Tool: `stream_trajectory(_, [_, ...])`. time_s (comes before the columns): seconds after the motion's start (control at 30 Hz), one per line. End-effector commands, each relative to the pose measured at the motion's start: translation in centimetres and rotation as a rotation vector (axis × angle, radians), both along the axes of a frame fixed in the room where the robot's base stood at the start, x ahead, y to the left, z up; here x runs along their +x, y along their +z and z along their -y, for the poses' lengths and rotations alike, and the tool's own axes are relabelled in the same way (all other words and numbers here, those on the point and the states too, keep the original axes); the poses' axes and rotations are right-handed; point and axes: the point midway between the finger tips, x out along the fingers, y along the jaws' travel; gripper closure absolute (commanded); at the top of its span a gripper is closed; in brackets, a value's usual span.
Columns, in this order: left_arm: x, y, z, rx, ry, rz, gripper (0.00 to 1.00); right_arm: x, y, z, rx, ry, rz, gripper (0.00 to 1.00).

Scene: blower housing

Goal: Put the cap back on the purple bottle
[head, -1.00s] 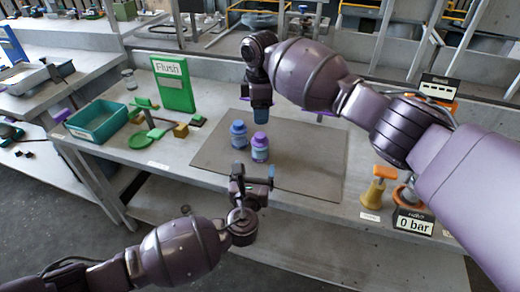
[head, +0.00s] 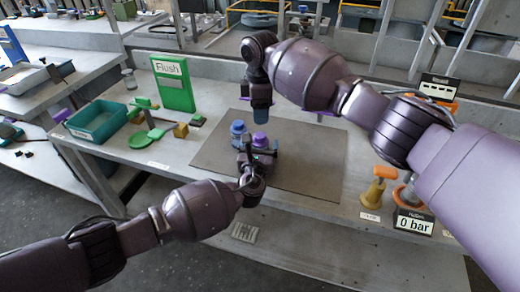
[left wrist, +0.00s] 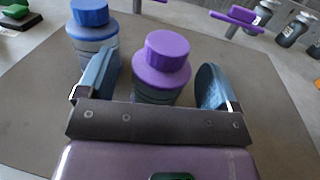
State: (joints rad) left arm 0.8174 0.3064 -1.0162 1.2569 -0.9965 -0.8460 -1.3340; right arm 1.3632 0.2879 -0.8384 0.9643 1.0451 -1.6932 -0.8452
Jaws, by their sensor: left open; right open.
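The purple bottle (head: 260,142) stands upright on the grey mat, with a purple cap-like top and shoulder and a grey-blue body. It also shows in the left wrist view (left wrist: 162,62). My left gripper (head: 258,158) is open, with blue-padded fingers on either side of the bottle; gaps show between fingers and bottle. The lower body is hidden by my gripper. A blue-topped bottle (head: 238,130) stands close by on the left, just outside the left finger in the left wrist view (left wrist: 92,30). My right gripper (head: 262,112) is open above the mat, behind the bottles.
The grey mat (head: 310,165) is clear to the right. A purple handle-like piece (left wrist: 238,16) stands beyond it. A teal tray (head: 97,122), green pieces and a green "Flush" sign (head: 173,85) are on the left.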

Motion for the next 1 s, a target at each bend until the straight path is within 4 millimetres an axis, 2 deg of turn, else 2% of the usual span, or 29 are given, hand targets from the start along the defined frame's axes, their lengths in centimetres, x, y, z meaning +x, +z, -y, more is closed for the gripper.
stream_trajectory(0.13, [0.67,0.03,0.14,0.001,-0.001,0.0,0.14,0.0,0.0,0.0,0.0,0.0,0.0,0.44])
stream_trajectory(0.47, [0.79,0.03,0.13,0.0,-0.001,0.0,0.14,0.0,-0.01,-0.01,0.0,0.0,0.0,0.44])
stream_trajectory(1.0, [0.79,0.02,0.09,0.0,0.0,0.0,0.95,0.01,0.03,-0.01,0.0,0.0,0.001,0.44])
